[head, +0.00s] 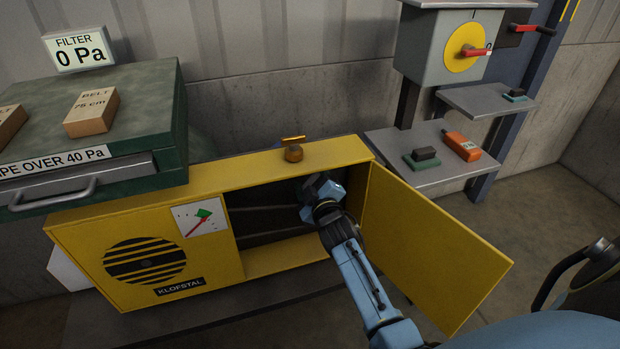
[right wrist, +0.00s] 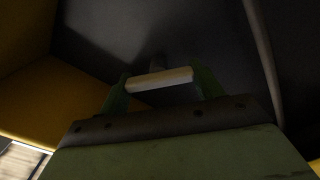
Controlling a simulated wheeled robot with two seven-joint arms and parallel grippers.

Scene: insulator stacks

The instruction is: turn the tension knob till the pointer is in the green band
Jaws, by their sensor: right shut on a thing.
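The yellow machine (head: 75,240) stands open at its right half. Its white dial (head: 215,228) has a green band (head: 204,214) and a red pointer (head: 194,229). The pointer slants from lower left up to the green; the view is too small to tell whether its tip lies within the band. My right gripper (head: 318,186) is inside the open compartment, its fingertips hard to make out there. In the right wrist view its green fingers are shut on a pale bar-shaped grip, the tension knob (right wrist: 158,79), with dark wall behind. My left gripper is not in view.
The open yellow door (head: 430,245) stands right of my forearm. A brass valve-like fitting (head: 293,153) sits on the machine's top. A green cabinet (head: 150,100) stands at left. Shelves (head: 440,172) with small parts and a grey switch box (head: 425,50) stand at right.

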